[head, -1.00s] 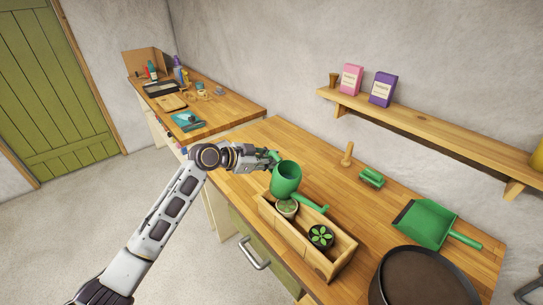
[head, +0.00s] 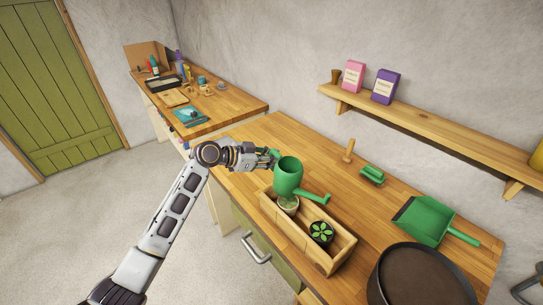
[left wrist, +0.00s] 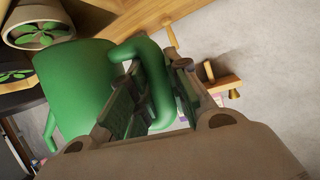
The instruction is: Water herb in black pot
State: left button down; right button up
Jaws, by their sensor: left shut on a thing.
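My left gripper (head: 268,160) is shut on the handle of a green watering can (head: 288,176). The can also fills the left of the left wrist view (left wrist: 75,85), with its handle between my fingers (left wrist: 150,90). The can is held over the left end of a wooden planter box (head: 335,265), its spout pointing right, toward the black pot (head: 321,233). A leafy green herb (head: 321,231) grows in the black pot. A pale pot (head: 288,206) with another plant stands in the box, partly under the can. No water shows. My right gripper is not in view.
A green brush (head: 372,174), a green dustpan (head: 425,220) and a wooden peg-like tool (head: 348,150) lie behind the box. A large dark round pan (head: 425,280) stands at the front right. A wall shelf (head: 430,135) runs above. The bench left of the can is mostly clear.

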pick_arm(q)
jog(key=shift+s+n+g+h+p, duration=0.15)
jog(key=shift+n+g+h+p, duration=0.2)
jog(key=shift+n, duration=0.15)
